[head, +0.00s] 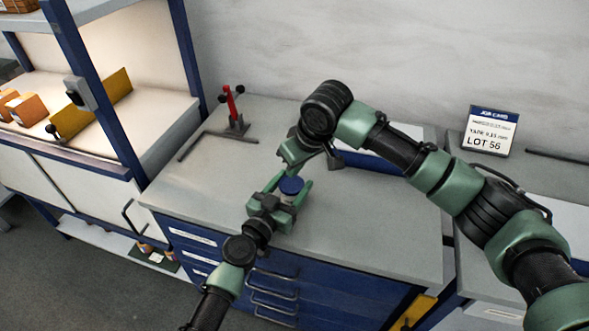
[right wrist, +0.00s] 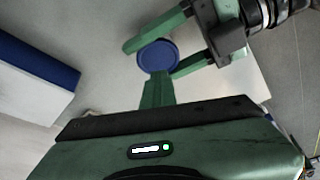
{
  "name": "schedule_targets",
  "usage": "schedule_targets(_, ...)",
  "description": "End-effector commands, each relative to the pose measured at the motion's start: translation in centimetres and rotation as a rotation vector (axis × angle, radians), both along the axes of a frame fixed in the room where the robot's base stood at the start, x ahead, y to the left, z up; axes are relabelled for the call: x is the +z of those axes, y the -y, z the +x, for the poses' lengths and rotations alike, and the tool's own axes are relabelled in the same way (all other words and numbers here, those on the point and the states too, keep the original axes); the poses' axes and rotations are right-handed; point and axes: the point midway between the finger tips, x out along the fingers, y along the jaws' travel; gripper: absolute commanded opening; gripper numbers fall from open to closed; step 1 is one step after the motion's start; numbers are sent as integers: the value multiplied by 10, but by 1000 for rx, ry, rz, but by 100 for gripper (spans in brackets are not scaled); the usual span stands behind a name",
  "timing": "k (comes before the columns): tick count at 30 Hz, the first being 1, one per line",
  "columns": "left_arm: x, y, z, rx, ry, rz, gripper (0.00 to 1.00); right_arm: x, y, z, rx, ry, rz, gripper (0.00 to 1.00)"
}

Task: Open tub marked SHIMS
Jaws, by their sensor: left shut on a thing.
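A small tub with a round blue lid (head: 291,186) stands upright on the grey worktop in the head view. Its lid also shows from above in the right wrist view (right wrist: 158,56); I can read no marking on it. My left gripper (head: 288,192) is shut on the tub, with a green finger on either side. My right gripper (head: 297,160) is just behind and above the tub. In the right wrist view a green right finger (right wrist: 157,92) reaches to the lid's near edge. I cannot tell whether it touches, or how far apart the right fingers are.
A blue and white box (head: 372,166) lies behind my right forearm. A red-handled clamp (head: 233,112) stands at the back left of the worktop (head: 350,235). A job card reading LOT 56 (head: 489,131) stands at the right. Shelving with orange boxes (head: 27,108) is at the left.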

Motion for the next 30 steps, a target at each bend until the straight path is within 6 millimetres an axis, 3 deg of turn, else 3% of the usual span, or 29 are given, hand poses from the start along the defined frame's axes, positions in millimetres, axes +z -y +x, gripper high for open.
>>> schedule_targets(11, 1, 0, 0, 0, 2, -1, 0, 0, 0, 0, -2, 2, -3, 0)
schedule_targets(15, 1, 0, 0, 0, 2, -1, 0, 0, 0, 0, -2, 2, -3, 24)
schedule_targets(25, 1, 0, 0, 1, 2, 0, 0, 2, 1, 0, -2, 2, -3, 24)
schedule_targets(30, 1, 0, 0, 1, 2, 0, 0, 21, 6, -5, -3, 5, -1, 24)
